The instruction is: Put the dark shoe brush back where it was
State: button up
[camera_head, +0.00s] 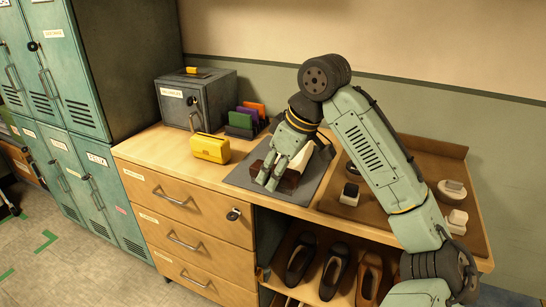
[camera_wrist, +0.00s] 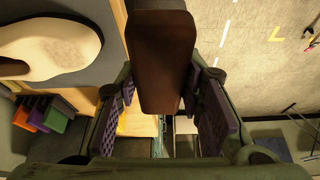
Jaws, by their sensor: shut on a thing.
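My gripper (camera_head: 270,179) is over the grey mat (camera_head: 309,192) on the wooden counter, fingers pointing down toward its left part. It is shut on the dark shoe brush (camera_head: 257,167), which shows in the wrist view as a long dark brown block (camera_wrist: 163,62) between the two purple-padded fingers. In the head view my fingers hide much of the brush. I cannot tell whether it touches the mat. A cream, rounded thing with a dark rim (camera_head: 290,181) is on the mat just right of my gripper; its pale surface also shows in the wrist view (camera_wrist: 48,38).
A brown tray (camera_head: 395,218) at the right holds several small dark and pale things. A yellow box (camera_head: 211,148), coloured upright holders (camera_head: 245,120) and a grey lockbox (camera_head: 198,98) stand at left. Shoes (camera_head: 335,271) fill the shelf below. The counter's front-left strip is clear.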

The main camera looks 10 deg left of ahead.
jog(key=s+d+f+m+t+h, duration=0.2)
jog(key=f+m, duration=0.5)
jog(key=f, duration=1.9)
jog(key=s+d+f+m+t+h, duration=0.15)
jog(key=s+d+f+m, duration=0.35)
jog(key=f, duration=2.1)
jog(key=w+a+r+m, duration=0.1)
jog(key=w+a+r, duration=0.1)
jog(key=w+r, duration=0.6)
jog(key=shift+w+a+r+g+h, duration=0.2)
jog(key=shift+w+a+g+h, duration=0.15)
jog(key=shift+w, duration=1.15)
jog(key=shift+w+a, duration=0.1)
